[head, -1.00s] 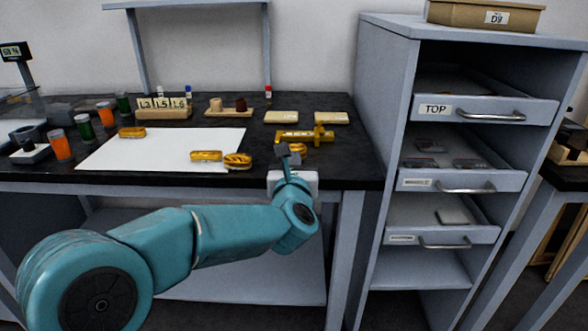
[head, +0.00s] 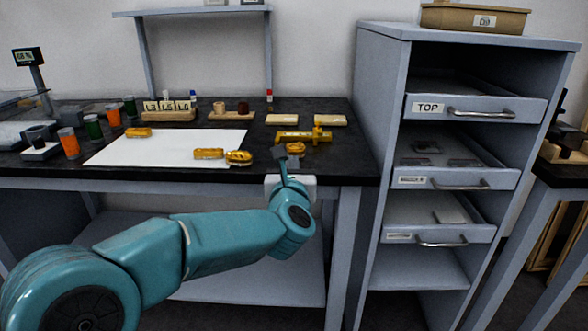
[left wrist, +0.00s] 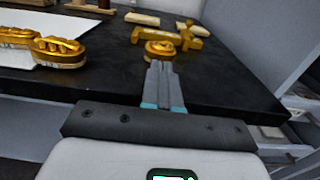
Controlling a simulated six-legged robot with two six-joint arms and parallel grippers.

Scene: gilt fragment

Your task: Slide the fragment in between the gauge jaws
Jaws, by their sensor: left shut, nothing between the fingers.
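A gold gauge (head: 303,136), lying near the right end of the black bench top, shows behind my gripper in the left wrist view (left wrist: 170,32). A small ornate gold fragment (head: 296,148) lies on the bench just in front of the gauge. It also shows in the left wrist view (left wrist: 160,49), directly beyond my fingertips. I cannot tell whether it touches the gauge or sits partly between its jaws. My left gripper (head: 281,152) is shut and empty, its fingertips (left wrist: 160,66) close to the fragment's near side; contact is unclear. My right gripper is out of view.
Other gold pieces (head: 208,154) lie on or at the edge of a white sheet (head: 165,148) to the left. Two pale blocks (head: 282,119) lie behind the gauge. A grey drawer cabinet (head: 383,130) stands right of the bench. Bare bench lies right of the gauge.

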